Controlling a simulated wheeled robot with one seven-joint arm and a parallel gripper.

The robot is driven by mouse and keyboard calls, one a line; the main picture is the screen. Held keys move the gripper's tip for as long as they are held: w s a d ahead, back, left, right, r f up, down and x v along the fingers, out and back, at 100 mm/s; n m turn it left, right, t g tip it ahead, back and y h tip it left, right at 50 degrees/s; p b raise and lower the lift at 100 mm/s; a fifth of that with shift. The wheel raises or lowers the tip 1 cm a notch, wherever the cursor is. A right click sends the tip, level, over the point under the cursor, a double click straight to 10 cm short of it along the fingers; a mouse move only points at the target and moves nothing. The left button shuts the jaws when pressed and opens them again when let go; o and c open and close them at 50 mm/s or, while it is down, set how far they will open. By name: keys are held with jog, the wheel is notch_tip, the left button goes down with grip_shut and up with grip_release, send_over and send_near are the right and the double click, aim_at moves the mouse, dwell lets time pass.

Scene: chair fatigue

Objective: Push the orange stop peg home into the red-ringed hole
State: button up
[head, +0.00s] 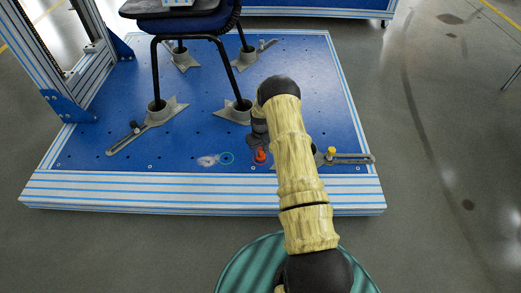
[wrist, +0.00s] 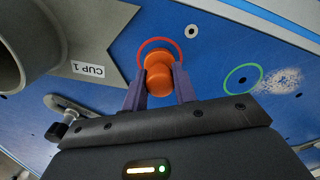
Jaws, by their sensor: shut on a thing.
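The orange stop peg (head: 261,156) stands near the front edge of the blue plate (head: 185,103). In the wrist view the peg (wrist: 160,74) has a rounded head and lies between the two purple fingers of my gripper (wrist: 160,88), which is shut on it. The red ring (wrist: 143,46) shows around the far side of the peg, and the peg covers its middle. The hole itself is hidden, and I cannot tell how deep the peg sits. In the head view my arm partly hides the gripper (head: 259,138).
A green-ringed hole (head: 227,158) with a pale scuffed patch (head: 208,160) lies left of the peg. A grey cup marked CUP 1 (wrist: 88,70) is close by. A chair (head: 190,22) stands in grey cups.

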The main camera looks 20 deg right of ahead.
jog(key=shift+f, duration=0.3)
jog(key=o, duration=1)
jog(key=shift+r, duration=0.15)
notch_tip(320, 180, up, 17)
jog(key=p, duration=0.8)
jog(key=shift+d+r, duration=0.1)
